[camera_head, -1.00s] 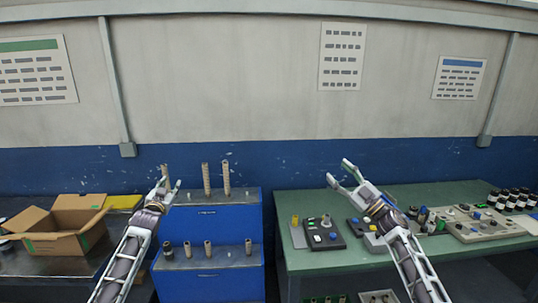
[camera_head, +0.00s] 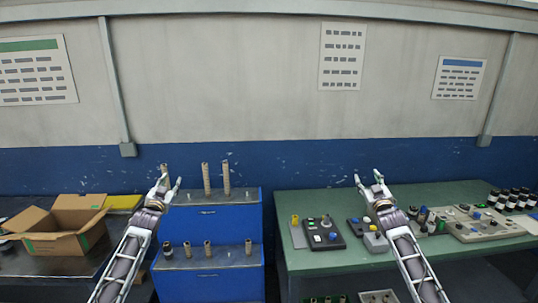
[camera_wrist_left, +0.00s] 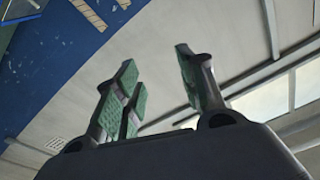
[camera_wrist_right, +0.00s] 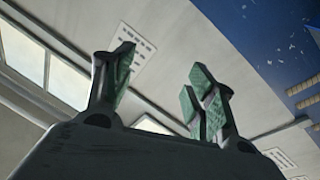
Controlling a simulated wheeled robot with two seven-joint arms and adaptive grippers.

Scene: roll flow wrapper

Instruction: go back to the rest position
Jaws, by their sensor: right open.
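My left gripper (camera_head: 170,184) is raised in front of the left side of the blue cabinet in the head view. Its fingers are apart with nothing between them, as the left wrist view shows too (camera_wrist_left: 160,80). My right gripper (camera_head: 368,178) is raised over the green table, pointing up.
A blue stepped cabinet (camera_head: 235,222) carries several upright tan rolls (camera_head: 206,180). An open cardboard box (camera_head: 62,240) stands on the dark table at left. The green table (camera_head: 300,205) holds button boxes (camera_head: 324,237), a control panel (camera_head: 480,226) and dark jars (camera_head: 512,200).

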